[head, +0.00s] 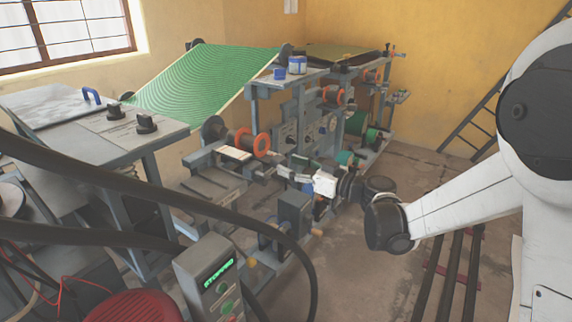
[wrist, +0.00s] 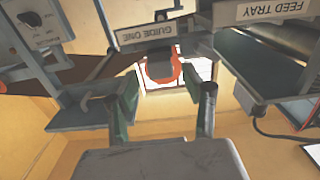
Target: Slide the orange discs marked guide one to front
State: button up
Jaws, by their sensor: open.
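In the wrist view, a white plate reading GUIDE ONE (wrist: 150,34) shows upside down, with an orange disc edge (wrist: 177,70) just beyond it. The plate hides part of the disc. In the head view, a pair of orange discs (head: 262,143) sits on a roller beside a small white plate (head: 234,153), whose text is too small to read. My gripper (wrist: 166,97) is open and empty, its two green-sided fingers on either side of the orange part in the picture. In the head view my gripper (head: 287,172) is just right of and below those discs, apart from them.
More orange discs (head: 333,95) sit further back on the machine. A FEED TRAY plate (wrist: 275,12) shows at upper right in the wrist view. A grey box (head: 295,213) stands below my gripper. A control box (head: 208,280) reads STOPPED. Open floor lies right of the machine.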

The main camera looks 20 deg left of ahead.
jog(key=v, duration=0.9)
jog(key=shift+d, duration=0.4)
jog(key=shift+s, duration=0.2)
jog(key=s+d+r+m+h+p, duration=0.3)
jog(key=s+d+m+h, duration=0.1)
jog(key=s+d, duration=0.5)
jog(key=s+d+r+m+t+h+p, duration=0.1)
jog(key=s+d+r+m+h+p, duration=0.2)
jog(key=s+d+h, duration=0.4)
jog(key=s+d+r+m+h+p, duration=0.3)
jog(key=s+d+m+h+p, duration=0.2)
jog(key=s+d, duration=0.6)
jog(key=shift+d+m+h, duration=0.5)
jog(key=shift+d+m, duration=0.4)
jog(key=shift+m, duration=0.2)
dwell(0.4)
